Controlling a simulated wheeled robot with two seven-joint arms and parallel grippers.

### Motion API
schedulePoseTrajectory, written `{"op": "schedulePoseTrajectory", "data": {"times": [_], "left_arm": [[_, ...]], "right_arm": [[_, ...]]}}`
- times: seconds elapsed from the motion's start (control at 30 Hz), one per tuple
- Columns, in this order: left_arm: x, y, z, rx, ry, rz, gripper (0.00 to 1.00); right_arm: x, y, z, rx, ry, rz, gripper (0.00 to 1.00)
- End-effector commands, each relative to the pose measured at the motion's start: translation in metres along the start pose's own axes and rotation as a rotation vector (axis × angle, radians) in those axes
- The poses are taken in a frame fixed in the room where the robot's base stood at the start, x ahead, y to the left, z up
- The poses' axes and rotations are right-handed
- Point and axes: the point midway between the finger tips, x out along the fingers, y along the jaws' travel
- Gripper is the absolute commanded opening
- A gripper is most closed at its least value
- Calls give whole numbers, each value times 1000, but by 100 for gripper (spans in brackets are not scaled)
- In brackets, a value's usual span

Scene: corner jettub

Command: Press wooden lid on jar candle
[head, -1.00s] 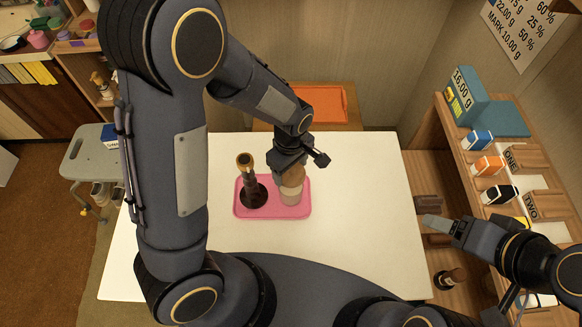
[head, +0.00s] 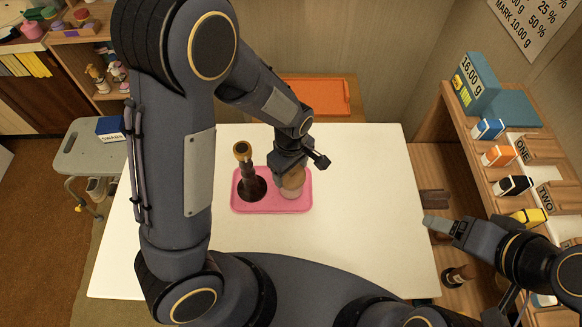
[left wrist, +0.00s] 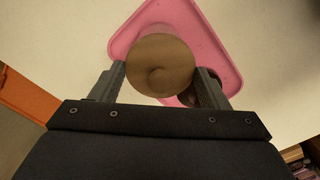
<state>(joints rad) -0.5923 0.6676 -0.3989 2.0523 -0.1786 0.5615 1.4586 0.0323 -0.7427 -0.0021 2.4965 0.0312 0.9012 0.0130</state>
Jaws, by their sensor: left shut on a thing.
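The round wooden lid (head: 294,178) is held in my left gripper (head: 290,170), and in the left wrist view the lid (left wrist: 160,62) sits between the two fingers (left wrist: 160,82). The pale jar candle (head: 291,192) stands on the pink tray (head: 270,208), directly under the lid. The lid is at or just over the jar's mouth; I cannot tell whether it is seated.
A dark brown bottle-like thing (head: 247,178) stands on the tray, left of the jar. The white table (head: 360,220) is otherwise clear. An orange tray (head: 318,95) lies behind it. A wooden shelf (head: 470,150) with small boxes is at the right.

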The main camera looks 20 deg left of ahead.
Motion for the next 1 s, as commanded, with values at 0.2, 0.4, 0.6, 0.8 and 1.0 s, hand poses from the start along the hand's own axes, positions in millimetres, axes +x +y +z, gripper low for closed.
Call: {"op": "schedulePoseTrajectory", "data": {"times": [0.2,0.4,0.6,0.8,1.0], "left_arm": [[0,0,0,0,0,0,43],[0,0,0,0,0,0,43],[0,0,0,1,0,0,43],[2,0,0,0,0,0,43],[5,0,0,0,0,0,43]], "right_arm": [[0,0,0,0,0,0,73],[0,0,0,0,0,0,73],[0,0,0,0,0,0,73],[2,1,1,0,0,0,73],[3,2,2,0,0,0,73]]}}
